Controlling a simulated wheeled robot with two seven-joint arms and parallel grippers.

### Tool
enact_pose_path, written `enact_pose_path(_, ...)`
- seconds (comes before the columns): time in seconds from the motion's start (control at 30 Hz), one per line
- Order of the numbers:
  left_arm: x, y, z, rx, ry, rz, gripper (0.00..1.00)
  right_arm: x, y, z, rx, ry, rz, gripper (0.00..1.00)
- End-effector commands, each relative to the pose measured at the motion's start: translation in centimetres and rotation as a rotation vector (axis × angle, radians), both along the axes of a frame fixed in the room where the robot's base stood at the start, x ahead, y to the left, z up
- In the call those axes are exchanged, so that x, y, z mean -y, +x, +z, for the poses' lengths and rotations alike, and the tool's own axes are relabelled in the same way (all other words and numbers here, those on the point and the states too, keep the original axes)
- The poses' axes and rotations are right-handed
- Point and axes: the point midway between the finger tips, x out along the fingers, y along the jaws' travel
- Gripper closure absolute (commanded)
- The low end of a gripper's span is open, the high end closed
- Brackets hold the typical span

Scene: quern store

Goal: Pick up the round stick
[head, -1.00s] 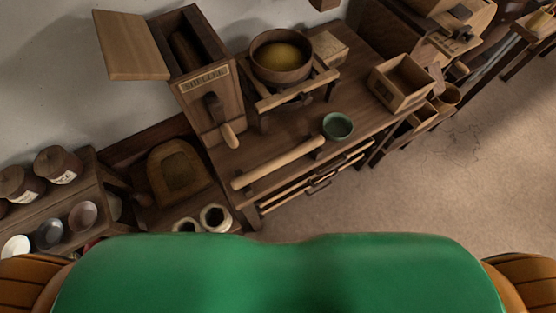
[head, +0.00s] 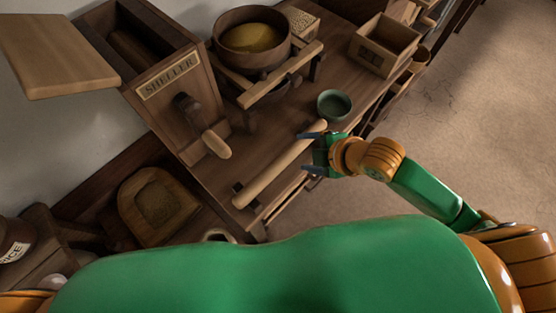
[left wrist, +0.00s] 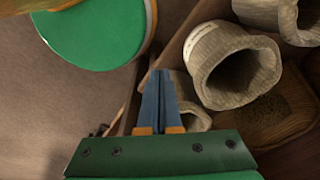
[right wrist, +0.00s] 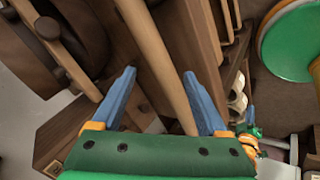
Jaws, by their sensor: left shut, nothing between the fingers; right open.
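The round stick (head: 275,172) is a long pale wooden rod lying along the front of the wooden bench, its far end near a green bowl. My right gripper (head: 306,153) is open at the stick's far half, one finger to each side of it in the picture. In the right wrist view the stick (right wrist: 163,60) runs between the two blue fingers (right wrist: 162,95); I cannot tell how far above it they are. My left gripper (left wrist: 162,75) is shut and empty, seen only in the left wrist view, away from the stick.
The green bowl (head: 334,104) stands close beyond my right gripper. A sheller box (head: 172,85) with a crank handle stands left of the stick. A large bowl of grain (head: 253,50) and an open wooden box (head: 384,46) are behind. Sacks (left wrist: 235,70) are near my left gripper.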

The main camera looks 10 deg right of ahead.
Motion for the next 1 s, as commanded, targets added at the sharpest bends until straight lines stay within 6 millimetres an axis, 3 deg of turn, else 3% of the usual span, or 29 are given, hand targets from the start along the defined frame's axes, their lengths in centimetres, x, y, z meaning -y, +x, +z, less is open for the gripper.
enact_pose_path(0.1, 0.2, -0.1, -0.1, -0.003, -0.004, 0.001, 1.0, 1.2, 0.7, 1.3, 0.1, -0.159, 0.271, 0.23)
enact_pose_path(0.23, 0.3, -0.1, -0.2, -0.003, -0.005, 0.001, 1.0, 2.3, 0.7, 1.8, 0.146, -0.252, 0.426, 0.23)
enact_pose_path(0.37, 0.3, -0.2, -0.3, -0.003, -0.006, 0.0, 1.0, 1.8, 1.4, 0.7, 0.15, -0.261, 0.452, 0.23)
enact_pose_path(0.63, 0.3, -0.2, -0.6, -0.003, -0.005, -0.001, 1.0, 0.2, 3.7, -3.4, 0.152, -0.261, 0.449, 0.23)
enact_pose_path(0.9, 0.3, -0.2, -0.6, -0.003, -0.004, 0.0, 1.0, 0.0, 4.0, -3.9, 0.152, -0.264, 0.449, 0.23)
enact_pose_path(1.0, 0.3, -0.1, -0.6, -0.003, -0.004, 0.0, 1.0, 0.0, 4.0, -3.9, 0.152, -0.264, 0.449, 0.5)
